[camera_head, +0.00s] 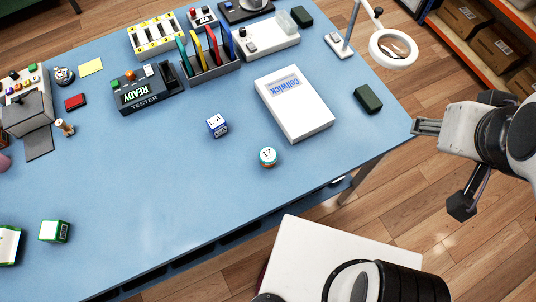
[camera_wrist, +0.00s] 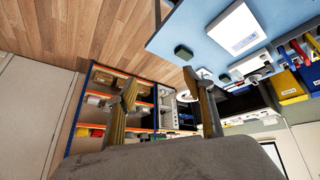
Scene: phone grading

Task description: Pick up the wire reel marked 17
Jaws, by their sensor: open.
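The wire reel marked 17 (camera_head: 267,157) is a small round piece with a pale top showing "17" and an orange-brown side. It stands upright on the blue table near its front edge, in the head view. My gripper (camera_head: 428,127) is off the table's right corner, well to the right of the reel. In the wrist view its two fingers (camera_wrist: 162,108) stand wide apart with nothing between them. The reel does not show in the wrist view.
A blue and white L-A cube (camera_head: 217,126) stands left of the reel. A dark green block (camera_head: 368,99) lies near the table's right edge. A lamp with a ring head (camera_head: 393,48) stands at the back right.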

